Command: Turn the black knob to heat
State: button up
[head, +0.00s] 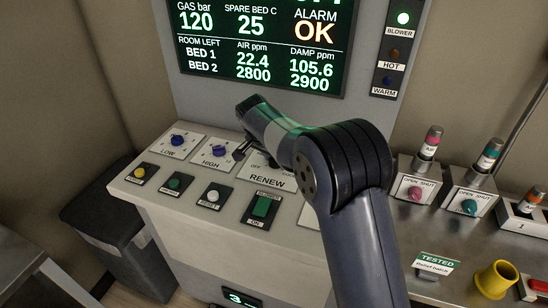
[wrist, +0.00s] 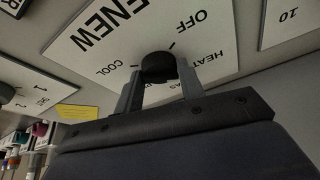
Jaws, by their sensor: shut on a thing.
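The black knob (wrist: 158,66) sits on a white plate (wrist: 215,55) lettered RENEW, OFF, HEAT and COOL, seen turned over in the wrist view. My gripper (wrist: 160,78) has one finger on each side of the knob and is shut on it. I cannot tell which label the knob points to. In the head view the RENEW plate (head: 267,182) is partly covered by my arm, and the knob is hidden behind it.
Left of the RENEW plate are blue knobs marked LOW (head: 177,141) and HIGH (head: 220,151). In front are several push buttons and a green switch (head: 262,207). A display (head: 262,45) stands behind. Valves and a yellow cup (head: 495,280) are at right.

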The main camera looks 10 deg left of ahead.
jog(key=o, duration=1)
jog(key=shift+r, duration=0.15)
jog(key=b+v, duration=0.1)
jog(key=v, duration=0.9)
jog(key=shift+s+r, duration=0.1)
jog(key=shift+r, duration=0.2)
jog(key=p+x, duration=0.1)
jog(key=x, duration=1)
jog(key=shift+s, duration=0.1)
jog(key=shift+n, duration=0.3)
